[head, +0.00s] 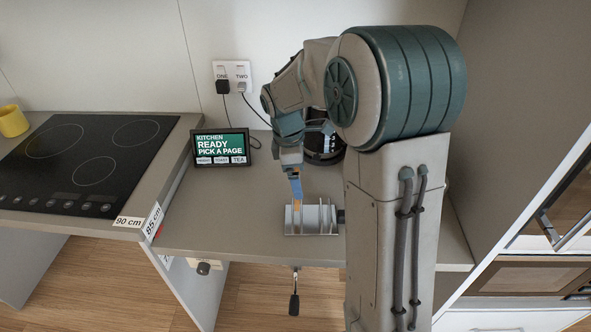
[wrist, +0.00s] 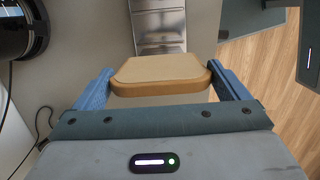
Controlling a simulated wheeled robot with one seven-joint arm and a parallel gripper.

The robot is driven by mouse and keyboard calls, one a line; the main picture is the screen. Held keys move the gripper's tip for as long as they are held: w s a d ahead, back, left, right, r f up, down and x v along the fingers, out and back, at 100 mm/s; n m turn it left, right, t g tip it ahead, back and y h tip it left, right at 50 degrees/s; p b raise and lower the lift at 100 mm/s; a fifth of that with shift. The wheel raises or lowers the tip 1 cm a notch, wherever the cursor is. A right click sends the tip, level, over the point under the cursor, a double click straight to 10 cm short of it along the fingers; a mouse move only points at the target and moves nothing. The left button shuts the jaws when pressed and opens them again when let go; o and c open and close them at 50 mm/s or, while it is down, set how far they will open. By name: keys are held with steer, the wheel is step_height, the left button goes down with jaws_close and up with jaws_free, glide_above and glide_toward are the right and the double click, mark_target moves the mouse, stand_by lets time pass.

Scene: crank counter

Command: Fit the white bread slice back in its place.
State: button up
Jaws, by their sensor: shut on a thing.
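The bread slice (wrist: 160,72) is pale tan with a brown crust. My gripper (wrist: 162,80) is shut on it, with one blue finger at each side edge. In the head view the slice shows edge-on as a narrow orange-brown strip (head: 297,187) below my gripper (head: 293,172). A grey rack (head: 318,221) with several upright dividers stands on the counter. The slice is at the rack's left part, upright or nearly so; I cannot tell whether its lower edge is between dividers. The rack (wrist: 159,22) also shows beyond the slice in the wrist view.
A display (head: 221,147) stands left of the rack, by the higher counter with a black cooktop (head: 86,155) and yellow mug (head: 12,121). A black round appliance (head: 322,150) is behind my arm. A crank (head: 294,303) hangs at the counter's front. Bare counter (head: 225,205) lies left of the rack.

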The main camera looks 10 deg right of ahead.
steer(key=shift+f+b, duration=1.2)
steer(key=shift+f, duration=0.95)
steer(key=shift+f+b, duration=1.4)
steer(key=shift+f, duration=1.1)
steer(key=o, duration=0.4)
